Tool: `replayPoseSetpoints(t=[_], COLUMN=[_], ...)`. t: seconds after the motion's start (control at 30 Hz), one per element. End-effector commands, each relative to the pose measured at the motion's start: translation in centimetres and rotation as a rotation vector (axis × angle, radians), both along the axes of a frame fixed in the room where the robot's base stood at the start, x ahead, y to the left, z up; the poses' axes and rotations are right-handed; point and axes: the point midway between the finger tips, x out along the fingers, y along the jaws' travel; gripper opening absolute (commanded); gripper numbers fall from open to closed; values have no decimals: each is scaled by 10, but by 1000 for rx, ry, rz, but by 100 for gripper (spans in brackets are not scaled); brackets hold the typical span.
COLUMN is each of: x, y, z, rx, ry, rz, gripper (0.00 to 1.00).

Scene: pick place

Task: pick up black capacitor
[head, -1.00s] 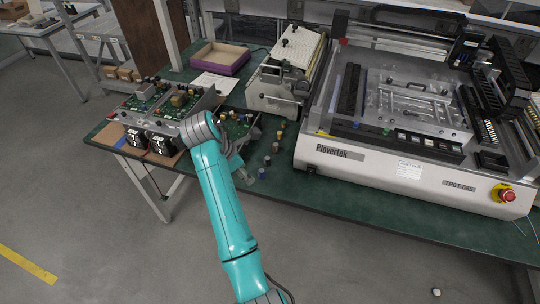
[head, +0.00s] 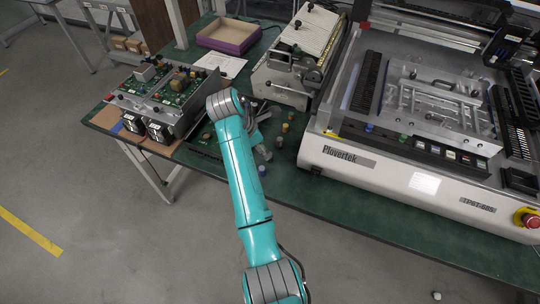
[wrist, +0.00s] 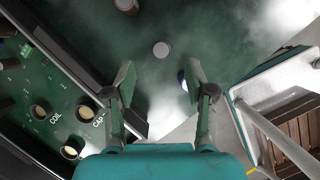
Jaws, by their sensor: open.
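My gripper (wrist: 161,84) is open and empty above the green table top, its two fingers apart. In the head view it (head: 262,152) is over the row of small cylinders. In the wrist view a small grey-topped cylinder (wrist: 161,50) stands just beyond the gap between the fingertips. A blue cylinder (wrist: 183,77) is partly hidden by the right finger; it also shows in the head view (head: 262,170). A dark-sided cylinder with a tan top (wrist: 126,5) is at the upper edge. I cannot tell for sure which one is the black capacitor.
A green circuit board (wrist: 35,80) with "COIL" and "CAP" labels lies left of my gripper. The large white Plovertek machine (head: 350,165) stands to the right. Electronic units (head: 165,100) and a purple tray (head: 228,38) stand on the table behind. The table's front edge is close.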

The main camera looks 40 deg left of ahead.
Motion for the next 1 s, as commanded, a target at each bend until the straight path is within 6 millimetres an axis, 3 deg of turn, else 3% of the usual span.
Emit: replayPoseSetpoints(t=[0.23,0.53,0.87,1.0], x=[6,21,23,23], y=[-4,-12,-13,-13], z=[-16,-51,-56,-56], rx=[-1,0,1,1], ry=[2,1,0,0], rz=[-2,0,0,0], gripper=[55,55,55,20])
